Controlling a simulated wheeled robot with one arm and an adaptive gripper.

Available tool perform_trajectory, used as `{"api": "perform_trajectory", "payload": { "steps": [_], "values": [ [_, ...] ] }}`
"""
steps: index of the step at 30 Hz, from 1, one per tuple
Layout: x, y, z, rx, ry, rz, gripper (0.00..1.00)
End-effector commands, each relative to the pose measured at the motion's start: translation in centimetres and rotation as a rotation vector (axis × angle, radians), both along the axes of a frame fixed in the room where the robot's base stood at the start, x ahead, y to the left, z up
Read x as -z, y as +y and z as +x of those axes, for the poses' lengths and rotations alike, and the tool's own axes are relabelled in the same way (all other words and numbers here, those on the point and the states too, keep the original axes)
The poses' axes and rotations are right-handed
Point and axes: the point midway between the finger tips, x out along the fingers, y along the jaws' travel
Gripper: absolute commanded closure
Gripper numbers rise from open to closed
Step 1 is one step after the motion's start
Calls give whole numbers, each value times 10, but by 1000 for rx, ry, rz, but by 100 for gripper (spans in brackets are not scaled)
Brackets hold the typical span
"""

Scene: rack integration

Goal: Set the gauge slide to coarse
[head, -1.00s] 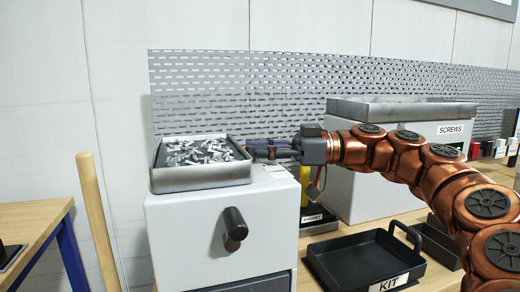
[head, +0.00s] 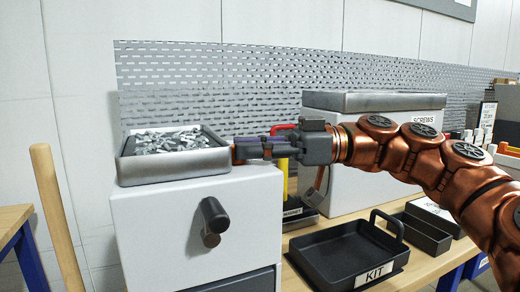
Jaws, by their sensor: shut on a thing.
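A white cabinet (head: 150,240) stands at left centre in the head view, with an open grey tray (head: 180,168) of metal screws (head: 172,140) on top. My gripper (head: 240,150) reaches in from the right, level, low over the cabinet top at the tray's right edge. Its fingers are shut on a small part there, apparently the gauge slide. The fingers hide nearly all of it, so its shape and setting cannot be read. A dark knob handle (head: 213,214) sticks out of the cabinet's front.
Right of the cabinet are a yellow post with a red top (head: 284,134), a black KIT tray (head: 345,258) and a large box labelled SCREWS (head: 350,180). A perforated panel (head: 250,75) stands behind. A wooden pole (head: 58,220) stands at left.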

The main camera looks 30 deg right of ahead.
Motion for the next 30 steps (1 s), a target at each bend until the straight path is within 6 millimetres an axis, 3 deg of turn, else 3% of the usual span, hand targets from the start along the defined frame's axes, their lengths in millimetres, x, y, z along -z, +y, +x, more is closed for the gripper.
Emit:
{"api": "perform_trajectory", "payload": {
  "steps": [12,13,19,30],
  "values": [
    [0,5,-6,-14,0,0,100],
    [0,5,-6,-15,0,0,70],
    [0,5,-5,-13,0,0,49],
    [0,2,-5,-11,-1,0,47]
  ]
}}
